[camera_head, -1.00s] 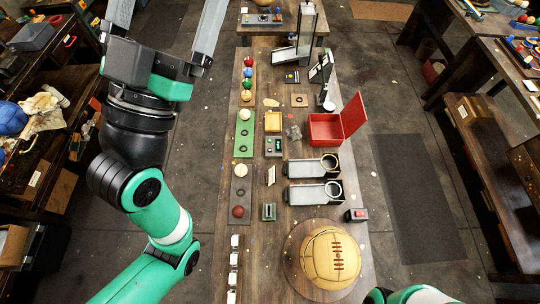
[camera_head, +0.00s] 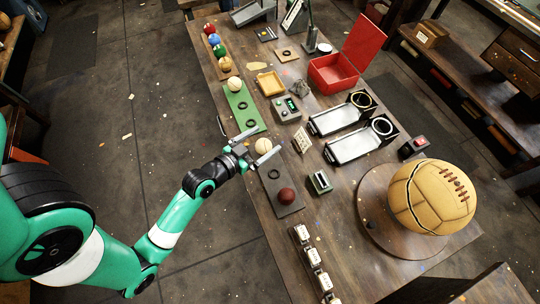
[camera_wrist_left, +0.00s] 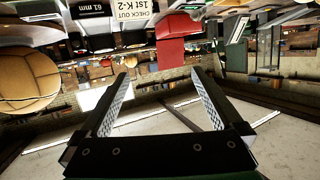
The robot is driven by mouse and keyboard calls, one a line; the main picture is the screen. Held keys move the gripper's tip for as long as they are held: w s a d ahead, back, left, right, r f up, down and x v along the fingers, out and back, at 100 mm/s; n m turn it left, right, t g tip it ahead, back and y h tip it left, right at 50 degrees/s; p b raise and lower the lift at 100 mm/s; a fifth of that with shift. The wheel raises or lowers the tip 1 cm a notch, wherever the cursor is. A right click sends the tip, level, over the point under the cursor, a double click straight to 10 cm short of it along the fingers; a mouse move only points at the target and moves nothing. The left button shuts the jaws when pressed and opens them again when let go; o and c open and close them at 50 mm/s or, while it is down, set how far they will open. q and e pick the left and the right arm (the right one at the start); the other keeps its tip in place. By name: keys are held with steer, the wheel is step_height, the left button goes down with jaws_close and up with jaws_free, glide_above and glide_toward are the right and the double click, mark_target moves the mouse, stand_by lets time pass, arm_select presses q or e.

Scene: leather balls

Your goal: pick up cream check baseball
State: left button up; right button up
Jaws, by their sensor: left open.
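Two small cream balls show in the head view. One cream ball (camera_head: 263,146) is at the far end of the grey mat (camera_head: 287,208); the other cream ball (camera_head: 234,84) is on the green mat (camera_head: 238,104). I cannot tell by pattern which is the check baseball. My left gripper (camera_head: 267,139) is open, its fingers appearing on both sides of the ball by the grey mat. Their height over it is unclear. In the left wrist view the open fingers (camera_wrist_left: 160,73) have no ball between them. My right gripper is not in view.
A dark red ball (camera_head: 287,195) lies on the grey mat's near part. A large stitched leather ball (camera_head: 433,197) rests on a round board. Metal trays (camera_head: 355,146), an open red box (camera_head: 333,74) and several coloured balls (camera_head: 213,40) line the bench. Floor left of it is open.

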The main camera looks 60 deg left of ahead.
arm_select(q)
steer(key=n+g+b, duration=0.1)
steer(key=g+b, duration=0.1)
steer(key=b, duration=0.2)
glide_toward(259, 151)
steer(key=x, duration=0.4)
steer(key=shift+w+d+f, duration=0.15)
steer(key=shift+w+d, duration=0.1)
steer(key=shift+d, duration=0.1)
steer(key=shift+a+f, duration=0.1)
steer(key=shift+a, duration=0.05)
steer(key=shift+s+a, duration=0.1)
steer(key=x, duration=0.2)
steer(key=b+x, duration=0.1)
steer(key=x, duration=0.3)
steer(key=shift+w+a+b, duration=0.25)
steer(key=shift+b, duration=0.1)
steer(key=shift+w+a+y, duration=0.15)
steer(key=shift+w+y, duration=0.05)
steer(key=shift+y, duration=0.1)
steer(key=b+x, duration=0.2)
steer(key=x, duration=0.2)
steer(key=shift+w+a, duration=0.2)
steer(key=shift+a, duration=0.1)
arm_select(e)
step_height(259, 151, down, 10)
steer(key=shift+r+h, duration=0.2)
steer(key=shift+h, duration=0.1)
